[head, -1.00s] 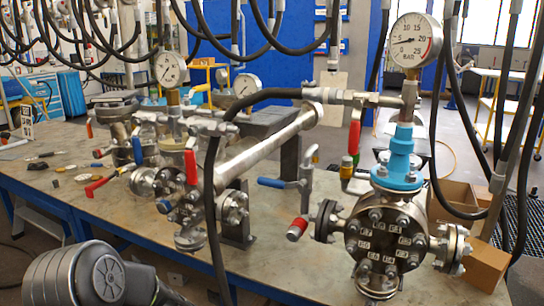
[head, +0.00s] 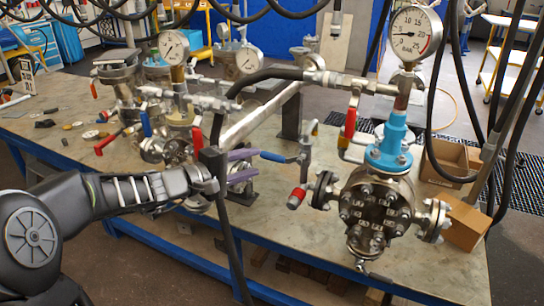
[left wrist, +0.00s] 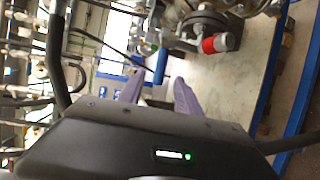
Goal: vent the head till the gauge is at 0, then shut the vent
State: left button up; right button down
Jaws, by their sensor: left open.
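The large pressure gauge (head: 413,36) stands above the blue-necked head (head: 388,150) of the bolted vessel (head: 376,216). Its needle points left, near the low numbers; the exact value is hard to read. A small valve with a blue lever (head: 272,157) stands left of the vessel. The lever also shows in the left wrist view (left wrist: 161,66). My left gripper (head: 250,165) is open, its purple fingers pointing at the blue lever's end; I cannot tell whether they touch it. In the wrist view the fingers (left wrist: 158,92) lie either side of the lever's line. My right gripper is not seen.
A red-handled valve (head: 350,122) is on the pipework beside the neck. A red-ended fitting (head: 297,198) sticks out left of the vessel. A black hose (head: 225,210) hangs close to my left gripper. Cardboard boxes (head: 466,224) stand at right; other gauged vessels stand at left.

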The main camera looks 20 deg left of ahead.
aim_at(269, 158)
pick_arm(q)
jog(key=p+x, duration=0.1)
jog(key=x, duration=0.6)
jog(key=shift+w+d+f, duration=0.1)
jog(key=shift+w+d, duration=0.1)
jog(key=shift+c, duration=0.3)
grip_shut()
dwell(0.9)
